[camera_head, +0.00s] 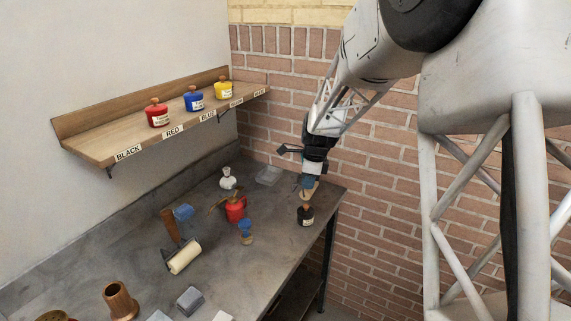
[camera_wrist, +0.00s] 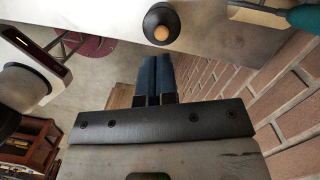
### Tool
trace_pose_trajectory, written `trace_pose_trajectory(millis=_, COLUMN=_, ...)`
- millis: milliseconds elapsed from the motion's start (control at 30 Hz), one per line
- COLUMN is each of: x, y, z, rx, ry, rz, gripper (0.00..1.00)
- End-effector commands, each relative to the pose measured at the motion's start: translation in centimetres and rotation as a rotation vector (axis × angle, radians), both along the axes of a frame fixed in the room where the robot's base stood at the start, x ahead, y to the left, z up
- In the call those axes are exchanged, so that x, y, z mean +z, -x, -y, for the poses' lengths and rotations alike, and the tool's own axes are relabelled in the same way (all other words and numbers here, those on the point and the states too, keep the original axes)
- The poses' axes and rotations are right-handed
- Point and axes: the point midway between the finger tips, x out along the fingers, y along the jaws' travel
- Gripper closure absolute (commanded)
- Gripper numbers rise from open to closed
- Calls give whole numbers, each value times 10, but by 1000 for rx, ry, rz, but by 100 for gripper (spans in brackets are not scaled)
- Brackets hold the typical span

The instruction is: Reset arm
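My gripper (camera_head: 308,187) is at the right end of the workbench, just above a black pot with a wooden knob (camera_head: 306,216). In the wrist view the blue fingers of my gripper (camera_wrist: 157,62) lie side by side, shut with nothing visible between them. The black pot (camera_wrist: 153,15) stands upright beyond the fingertips, apart from them in that view. In the head view the fingertips overlap the space over the knob, so the exact gap is hard to tell.
The workbench (camera_head: 255,285) holds a red oil can (camera_head: 235,209), a stamp-like tool (camera_head: 246,231), a cream roller (camera_head: 184,257) and a glass bottle (camera_head: 227,179). A wall shelf (camera_head: 90,146) carries red (camera_head: 157,116), blue (camera_head: 194,101) and yellow pots (camera_head: 222,90). A brick wall (camera_head: 380,200) is close on the right.

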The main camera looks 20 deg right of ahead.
Motion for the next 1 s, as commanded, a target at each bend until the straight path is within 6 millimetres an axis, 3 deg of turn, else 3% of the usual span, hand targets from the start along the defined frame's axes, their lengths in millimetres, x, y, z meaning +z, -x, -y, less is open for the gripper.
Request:
trace_pose_trajectory(millis=267, x=8, y=9, z=-4, rx=47, ry=6, rz=10, gripper=100)
trace_pose_trajectory(millis=433, x=29, y=31, z=-13, rx=165, ry=24, rz=36, gripper=100)
trace_pose_trajectory(millis=1000, x=105, y=168, z=-56, rx=840, ry=138, rz=150, gripper=100)
